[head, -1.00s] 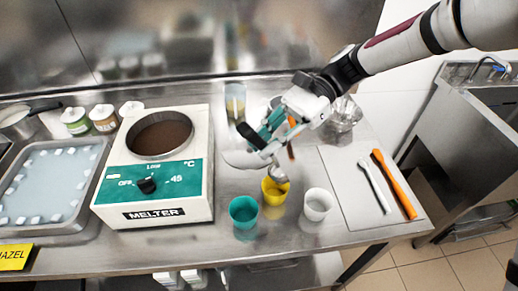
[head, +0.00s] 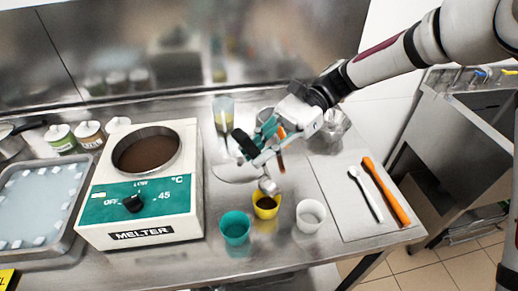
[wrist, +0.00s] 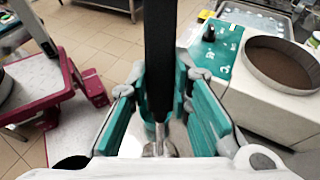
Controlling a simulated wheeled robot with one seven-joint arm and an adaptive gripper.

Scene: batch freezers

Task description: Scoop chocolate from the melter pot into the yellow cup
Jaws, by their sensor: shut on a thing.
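My gripper (head: 262,145) is shut on the black handle of a metal scoop (wrist: 159,60). The scoop's small metal bowl (head: 268,186) hangs just above the back rim of the yellow cup (head: 273,212). Dark brown chocolate shows inside the yellow cup. I cannot tell whether any chocolate remains in the scoop. The melter (head: 160,195), white with a teal panel, stands to the left. Its round pot (head: 146,150) holds brown chocolate and also shows at the right of the wrist view (wrist: 283,63).
A teal cup (head: 235,230) stands left of the yellow cup and a white cup (head: 310,216) right of it. A white spoon (head: 367,193) and an orange spatula (head: 386,192) lie on a mat at right. A tray (head: 38,205) sits far left.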

